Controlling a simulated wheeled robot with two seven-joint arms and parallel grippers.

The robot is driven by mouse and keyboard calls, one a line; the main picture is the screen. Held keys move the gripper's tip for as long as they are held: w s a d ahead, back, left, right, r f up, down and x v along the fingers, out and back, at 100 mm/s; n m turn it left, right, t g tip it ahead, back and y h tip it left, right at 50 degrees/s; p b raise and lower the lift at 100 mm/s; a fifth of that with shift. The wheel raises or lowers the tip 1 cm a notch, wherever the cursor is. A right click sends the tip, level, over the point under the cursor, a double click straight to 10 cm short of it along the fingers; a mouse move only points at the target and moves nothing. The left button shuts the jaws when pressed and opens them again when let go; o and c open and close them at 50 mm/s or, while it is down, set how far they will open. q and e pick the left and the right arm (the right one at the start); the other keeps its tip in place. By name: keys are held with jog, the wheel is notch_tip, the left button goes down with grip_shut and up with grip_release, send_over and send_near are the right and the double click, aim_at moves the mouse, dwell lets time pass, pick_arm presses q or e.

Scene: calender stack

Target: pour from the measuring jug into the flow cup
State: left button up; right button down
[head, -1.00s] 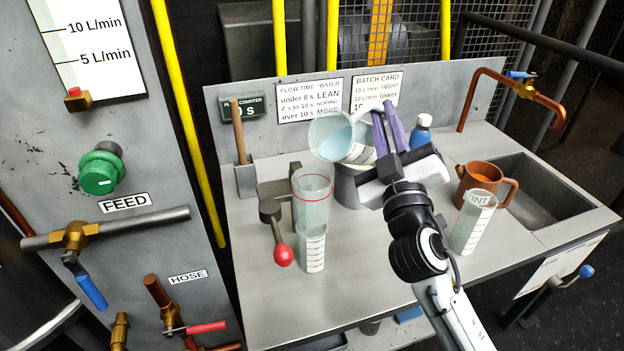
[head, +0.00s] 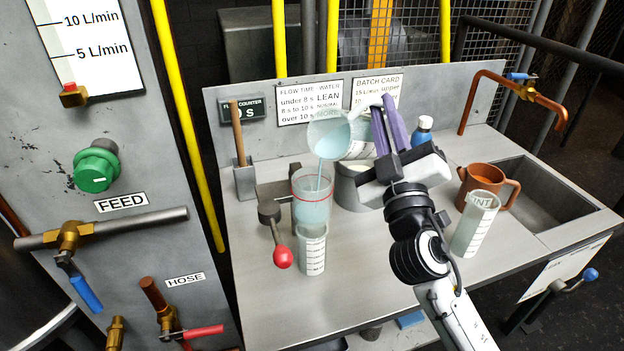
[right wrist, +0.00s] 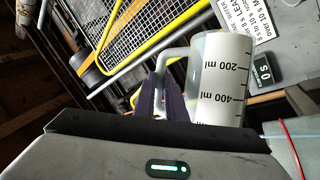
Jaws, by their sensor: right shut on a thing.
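The clear measuring jug (head: 330,138) is tilted to the left in the air. A thin stream of pale blue liquid falls from its lip into the flow cup (head: 311,190), a clear cup with a red ring on a grey stand. My right gripper (head: 384,125), with purple fingers, is shut on the jug's handle. In the right wrist view the jug (right wrist: 222,85) shows its 200 and 400 ml marks beside the fingers (right wrist: 165,100). A clear graduated cylinder (head: 312,250) stands below and in front of the cup. My left gripper is not in view.
A grey pot (head: 350,190) stands behind the cup, partly hidden by my arm. A red-knobbed lever (head: 282,257) is beside the cup. A TINT cylinder (head: 474,225), brown jug (head: 488,187), blue bottle (head: 422,133) and sink (head: 535,195) are to the right.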

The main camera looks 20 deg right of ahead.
aim_at(374, 100)
jog(key=shift+s+a+r+n+t+b, duration=0.2)
jog(key=shift+r+n+t+b, duration=0.1)
jog(key=shift+r+n+b, duration=0.1)
dwell(0.4)
jog(key=shift+s+a+r+n+t+y+b, duration=0.15)
jog(key=shift+a+r+n+t+y+b, duration=0.2)
jog(key=shift+n+t+y+b, duration=0.25)
dwell(1.3)
jog(key=shift+s+a+r+n+b, duration=0.3)
jog(key=shift+a+n+b, duration=0.15)
jog(key=shift+b, duration=0.25)
dwell(0.5)
jog(key=shift+s+a+n+t+y+b, duration=0.15)
jog(key=shift+a+n+t+y+b, duration=0.15)
jog(key=shift+t, duration=0.1)
jog(key=shift+s+a+r, duration=0.1)
jog(key=shift+a+r, duration=0.05)
dwell(0.7)
